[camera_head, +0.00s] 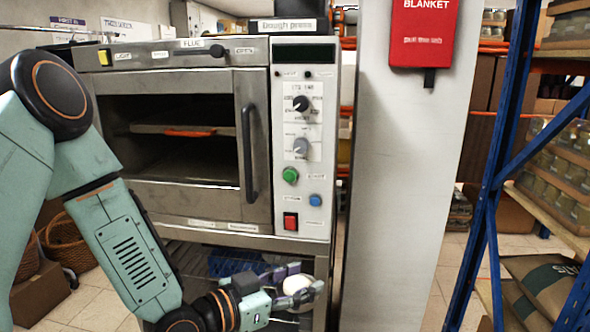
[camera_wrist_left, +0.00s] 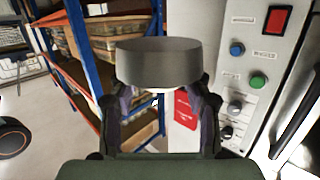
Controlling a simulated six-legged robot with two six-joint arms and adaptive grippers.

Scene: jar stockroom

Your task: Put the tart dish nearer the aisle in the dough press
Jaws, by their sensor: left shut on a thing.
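My left gripper (camera_head: 292,284) is shut on a small round dish, which I take to be the tart dish. The dish looks whitish in the head view (camera_head: 298,285) and is a shallow grey round in the left wrist view (camera_wrist_left: 160,64), gripped between both fingers. The gripper is low, in front of the lower part of the oven-like machine. A sign on top of this machine reads "Dough press" (camera_head: 288,25). The dough press (camera_head: 258,195) has a dark chamber with a rack, behind a framed front with a vertical handle. I cannot tell whether glass covers it. My right gripper is out of view.
A control panel with knobs and buttons (camera_head: 302,150) is right of the chamber. A pale pillar (camera_head: 405,170) with a red fire blanket pouch (camera_head: 422,35) stands beside it. Blue-framed shelving (camera_head: 490,180) with jars is at right. Baskets (camera_head: 65,240) and a box (camera_head: 40,295) are at lower left.

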